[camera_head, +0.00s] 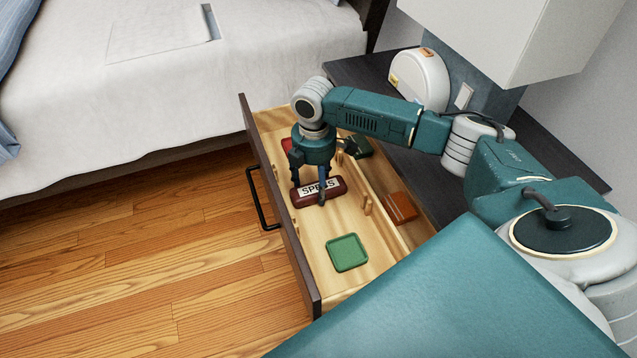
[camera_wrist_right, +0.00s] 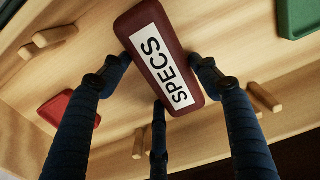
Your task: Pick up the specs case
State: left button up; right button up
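The specs case (camera_head: 335,188) is a dark red, rounded box with a white "SPECS" label. It lies in the pulled-out wooden drawer (camera_head: 318,238). My right gripper (camera_head: 310,198) points down over the case, with its fingers spread. In the right wrist view the case (camera_wrist_right: 160,55) shows between the tips of the two outer fingers (camera_wrist_right: 160,62), and a third finger is near its lower edge. The fingertips are very near the case; I cannot tell if they touch it. The gripper hides part of the case in the head view. My left gripper is out of view.
A green square tray (camera_head: 347,253) lies nearer in the drawer. A red item (camera_wrist_right: 68,108), a dark green object (camera_head: 358,146) and an orange-brown item (camera_head: 401,208) are also in it. Small wooden pegs stand near the case. The bed (camera_head: 180,90) is to the left.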

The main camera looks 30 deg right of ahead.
aim_at(315, 185)
jog(key=shift+r, duration=0.1)
jog(key=shift+r, duration=0.2)
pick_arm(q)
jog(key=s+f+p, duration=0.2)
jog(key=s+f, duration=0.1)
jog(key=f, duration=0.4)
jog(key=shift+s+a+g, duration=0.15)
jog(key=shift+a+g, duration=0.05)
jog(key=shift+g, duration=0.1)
pick_arm(e)
notch_tip(315, 185, up, 9)
jog(key=shift+r, duration=0.2)
